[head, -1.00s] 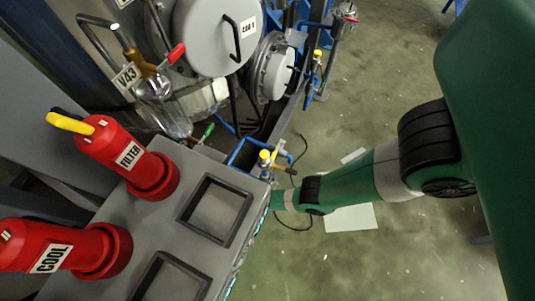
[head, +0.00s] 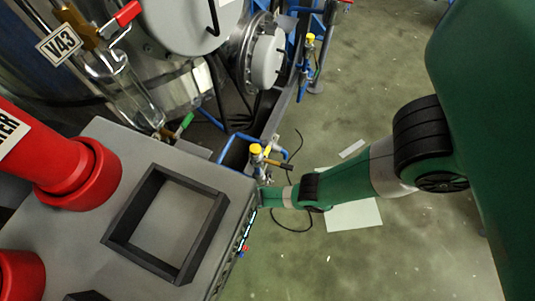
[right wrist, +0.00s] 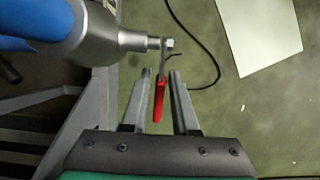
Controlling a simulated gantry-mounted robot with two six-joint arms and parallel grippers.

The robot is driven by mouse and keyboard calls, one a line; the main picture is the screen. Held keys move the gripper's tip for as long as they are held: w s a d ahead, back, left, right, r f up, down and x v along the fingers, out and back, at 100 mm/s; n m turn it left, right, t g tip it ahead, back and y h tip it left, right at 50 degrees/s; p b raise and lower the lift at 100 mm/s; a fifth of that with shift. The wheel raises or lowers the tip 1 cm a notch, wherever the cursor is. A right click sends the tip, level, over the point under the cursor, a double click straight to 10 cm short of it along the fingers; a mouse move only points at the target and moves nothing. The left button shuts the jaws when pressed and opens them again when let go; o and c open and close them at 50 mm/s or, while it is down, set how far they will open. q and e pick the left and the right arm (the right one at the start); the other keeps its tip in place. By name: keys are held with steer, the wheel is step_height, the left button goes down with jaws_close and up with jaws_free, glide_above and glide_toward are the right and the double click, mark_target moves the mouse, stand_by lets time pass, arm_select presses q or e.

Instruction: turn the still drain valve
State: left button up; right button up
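In the right wrist view a valve with a silver body (right wrist: 100,38) on a blue pipe (right wrist: 30,20) has a short stem and a red lever handle (right wrist: 159,100). My right gripper (right wrist: 160,73) is open, its two fingers on either side of the red lever with small gaps showing. In the head view my right arm (head: 340,184) reaches in from the right, and its gripper end is hidden by the grey cabinet. My left gripper is not in view.
The grey cabinet (head: 95,230) carries red cylinders (head: 85,170) and a square frame (head: 165,220). A V43 valve with a red handle (head: 125,14), a green-handled valve (head: 183,125) and a yellow-topped fitting (head: 256,150) stand behind it. Open floor (head: 370,60) lies right.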

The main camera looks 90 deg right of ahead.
jaws_close()
stand_by(1.1)
